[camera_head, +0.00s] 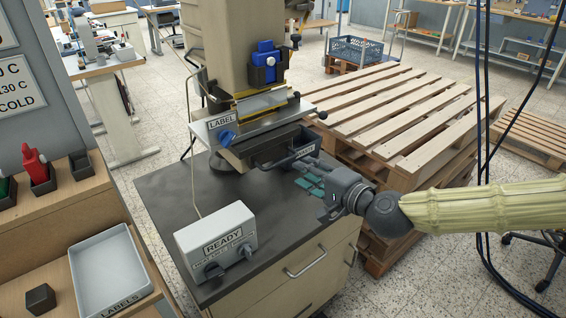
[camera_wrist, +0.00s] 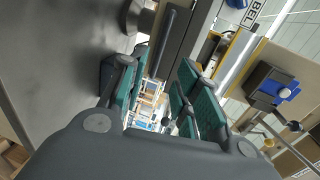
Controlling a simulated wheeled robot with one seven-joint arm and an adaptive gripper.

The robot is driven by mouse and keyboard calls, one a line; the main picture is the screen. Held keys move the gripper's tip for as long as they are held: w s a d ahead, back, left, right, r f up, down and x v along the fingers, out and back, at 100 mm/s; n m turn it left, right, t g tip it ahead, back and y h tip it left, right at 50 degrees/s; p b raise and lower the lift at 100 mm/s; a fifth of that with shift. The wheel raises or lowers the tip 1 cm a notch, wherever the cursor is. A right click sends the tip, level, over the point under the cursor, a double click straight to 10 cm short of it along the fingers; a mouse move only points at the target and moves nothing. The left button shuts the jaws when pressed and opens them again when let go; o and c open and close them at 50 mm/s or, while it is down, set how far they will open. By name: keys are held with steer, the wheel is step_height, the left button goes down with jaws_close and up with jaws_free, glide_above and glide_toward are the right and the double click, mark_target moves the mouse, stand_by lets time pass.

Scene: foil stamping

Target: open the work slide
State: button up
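The stamping press (camera_head: 235,55) stands on the dark cabinet top. Its work slide (camera_head: 262,140) is a dark block below the LABEL plate, with a dark bar handle (camera_head: 290,158) along its front. I cannot tell how far the slide is out. My gripper (camera_head: 308,178) is in front of the handle, low over the cabinet top, with green finger pads. In the wrist view my gripper (camera_wrist: 160,80) has its fingers apart, and the dark handle bar (camera_wrist: 171,42) shows in the gap ahead of them. I cannot tell whether the fingers touch the bar.
A grey control box (camera_head: 215,242) marked READY stands on the cabinet top (camera_head: 160,195) at the front left. A stack of wooden pallets (camera_head: 400,115) is close behind my wrist at the right. A LABELS tray (camera_head: 108,270) lies on the left bench. The cabinet's front drawer has a metal handle (camera_head: 305,262).

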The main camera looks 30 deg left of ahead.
mark_target(285, 162)
steer(key=p+x, duration=0.1)
steer(key=x, duration=0.9)
jaws_close()
